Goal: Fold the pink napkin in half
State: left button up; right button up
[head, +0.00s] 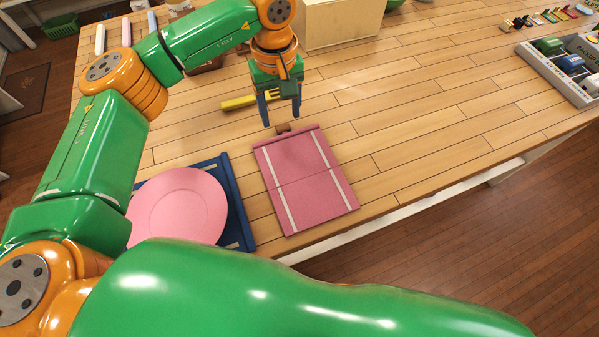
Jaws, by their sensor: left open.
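The pink napkin (311,198) lies flat and spread out on the wooden table, near its front edge. It has a pale stripe along each long side and a line across its middle. A thicker bar-like edge runs along its far end, with a small brown tab (284,128) there. My left gripper (282,119) is open and empty, pointing down just beyond the napkin's far edge, close to the tab. I cannot tell its exact height above the table. My right gripper is not in view.
A pink plate (178,205) sits on a blue mat (236,226) left of the napkin. A cream box (340,22) stands at the back. A grey tray (556,73) is at far right. The table right of the napkin is clear.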

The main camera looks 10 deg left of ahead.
aim_at(283, 125)
pick_arm(q)
jog(key=f, duration=0.1)
jog(key=f+b, duration=0.1)
jog(key=f, duration=0.1)
jog(key=f+b, duration=0.1)
jog(key=shift+w+f, duration=0.25)
jog(key=shift+w, duration=0.1)
jog(key=shift+s+r, duration=0.15)
jog(key=shift+r, duration=0.1)
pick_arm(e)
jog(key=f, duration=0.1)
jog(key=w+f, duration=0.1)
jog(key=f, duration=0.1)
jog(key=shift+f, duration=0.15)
pick_arm(q)
jog(key=shift+f, duration=0.2)
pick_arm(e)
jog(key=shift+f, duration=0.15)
pick_arm(q)
jog(key=c, duration=0.8)
jog(key=shift+r, duration=0.15)
jog(key=shift+c, duration=0.2)
